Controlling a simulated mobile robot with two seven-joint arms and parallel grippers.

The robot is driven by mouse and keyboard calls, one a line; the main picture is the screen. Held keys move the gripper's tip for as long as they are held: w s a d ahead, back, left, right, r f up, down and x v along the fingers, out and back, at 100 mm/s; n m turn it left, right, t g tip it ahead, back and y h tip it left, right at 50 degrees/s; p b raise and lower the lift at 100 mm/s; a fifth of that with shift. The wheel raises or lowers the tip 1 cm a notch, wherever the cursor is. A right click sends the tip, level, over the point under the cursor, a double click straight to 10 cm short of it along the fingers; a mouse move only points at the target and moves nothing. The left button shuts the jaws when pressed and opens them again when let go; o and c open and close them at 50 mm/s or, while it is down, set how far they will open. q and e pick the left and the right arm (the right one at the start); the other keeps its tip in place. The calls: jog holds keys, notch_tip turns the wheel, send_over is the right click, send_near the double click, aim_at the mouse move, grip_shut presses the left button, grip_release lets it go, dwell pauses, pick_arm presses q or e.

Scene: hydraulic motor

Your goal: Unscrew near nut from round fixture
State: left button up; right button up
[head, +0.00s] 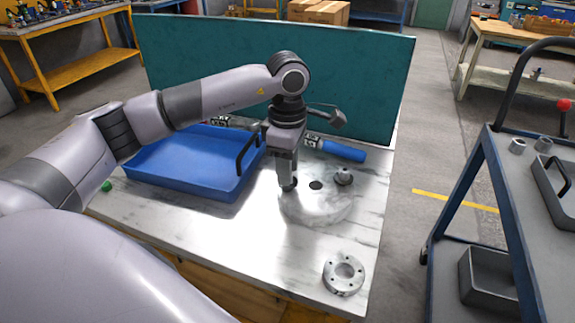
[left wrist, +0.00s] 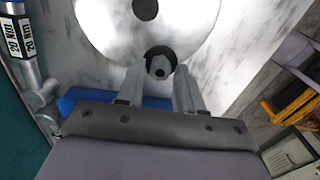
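The round fixture (head: 322,209) is a pale disc with a dark central hole, on the marbled tabletop. It fills the top of the left wrist view (left wrist: 110,22). The near nut (head: 289,186) sits on the fixture's left side, mostly hidden under my left gripper (head: 287,178). In the left wrist view the nut (left wrist: 160,60) has a dark collar and a grey post, between the fingertips of my left gripper (left wrist: 160,72). The fingers stand either side with narrow gaps visible; contact is hard to judge. Another nut (head: 343,176) stands on the fixture's far right. My right gripper is not in view.
A blue tray (head: 190,175) with black handles lies left of the gripper. A blue-handled tool (head: 345,151) lies behind the fixture. A metal flange ring (head: 344,274) lies near the front right. A teal panel (head: 340,75) closes the back. A cart (head: 530,210) stands right.

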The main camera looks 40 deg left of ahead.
pick_arm(q)
grip_shut()
jog(key=n+p, duration=0.1)
jog(key=n, duration=0.3)
jog(key=shift+n, duration=0.9)
jog(key=shift+r+n+p, duration=0.1)
jog(key=shift+n+p, duration=0.3)
jog(key=shift+n, duration=1.8)
